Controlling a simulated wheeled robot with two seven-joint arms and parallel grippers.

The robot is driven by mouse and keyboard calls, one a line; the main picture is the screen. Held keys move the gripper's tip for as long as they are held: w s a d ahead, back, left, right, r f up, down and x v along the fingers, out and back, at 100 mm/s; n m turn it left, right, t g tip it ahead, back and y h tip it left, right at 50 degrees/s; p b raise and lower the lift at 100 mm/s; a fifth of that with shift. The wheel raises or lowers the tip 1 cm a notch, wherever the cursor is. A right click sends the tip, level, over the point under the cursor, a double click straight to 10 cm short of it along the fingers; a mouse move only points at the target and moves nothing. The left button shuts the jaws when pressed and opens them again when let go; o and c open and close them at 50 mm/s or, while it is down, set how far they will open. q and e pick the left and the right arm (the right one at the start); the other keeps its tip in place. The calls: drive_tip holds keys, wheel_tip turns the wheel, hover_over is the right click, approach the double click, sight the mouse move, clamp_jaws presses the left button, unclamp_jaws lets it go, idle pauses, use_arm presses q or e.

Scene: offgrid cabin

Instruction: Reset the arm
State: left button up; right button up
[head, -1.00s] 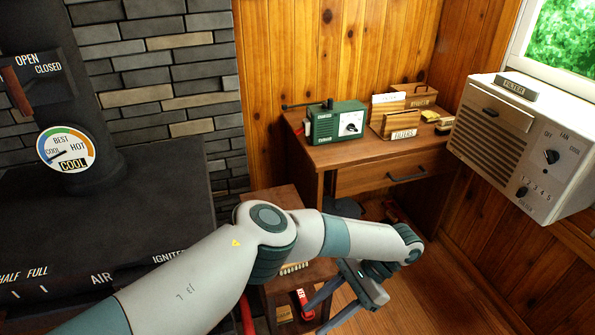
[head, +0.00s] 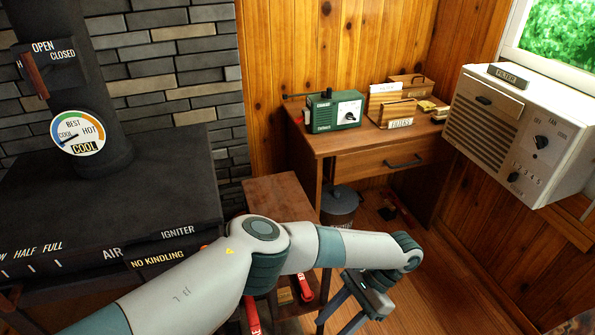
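My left arm comes in from the lower left of the head view and reaches across the middle, bent at the elbow. My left gripper (head: 343,312) hangs at its end, pointing down and to the left. Its two dark fingers are spread apart, with nothing seen between them. It is in front of the low wooden stand and above the floor. My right gripper is out of view.
A black stove (head: 100,208) with a gauge (head: 77,132) stands left. A low wooden stand (head: 275,197) holds red-handled items. A desk (head: 350,140) carries a green radio (head: 333,111). A white cooler unit (head: 520,130) is right. Floor (head: 450,270) is clear at lower right.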

use_arm(q)
drive_tip(key=s+d+f+n+h, duration=0.1)
drive_tip(key=s+d+f+h, duration=0.35)
drive_tip(key=d+f, duration=0.2)
drive_tip(key=s+d+f+n+h, duration=0.1)
drive_tip(key=s+d+f+h, duration=0.4)
drive_tip(key=f, duration=0.3)
wheel_tip(320, 180, down, 7)
drive_tip(key=w+d+n+t+h, duration=0.1)
drive_tip(key=w+n+t+h, duration=0.1)
drive_tip(key=n+h, duration=0.2)
drive_tip(key=a+f+n+t+p, duration=0.1)
drive_tip(key=a+f+n+t, duration=0.2)
drive_tip(key=a+f, duration=0.45)
drive_tip(key=s+a+f+t+y, duration=0.1)
drive_tip(key=s+a+f, duration=0.1)
drive_tip(key=a, duration=0.8)
drive_tip(key=s+a+f+n+t+y, duration=0.1)
drive_tip(key=s+a+f+t+y, duration=0.1)
drive_tip(key=a, duration=0.9)
drive_tip(key=s+a+f+n+t+y, duration=0.1)
drive_tip(key=s+a+f, duration=0.3)
drive_tip(key=a, duration=0.7)
drive_tip(key=shift+s+f+t+y+p, duration=0.2)
drive_tip(key=shift+s+t+y+p, duration=0.15)
drive_tip(key=shift+s, duration=0.6)
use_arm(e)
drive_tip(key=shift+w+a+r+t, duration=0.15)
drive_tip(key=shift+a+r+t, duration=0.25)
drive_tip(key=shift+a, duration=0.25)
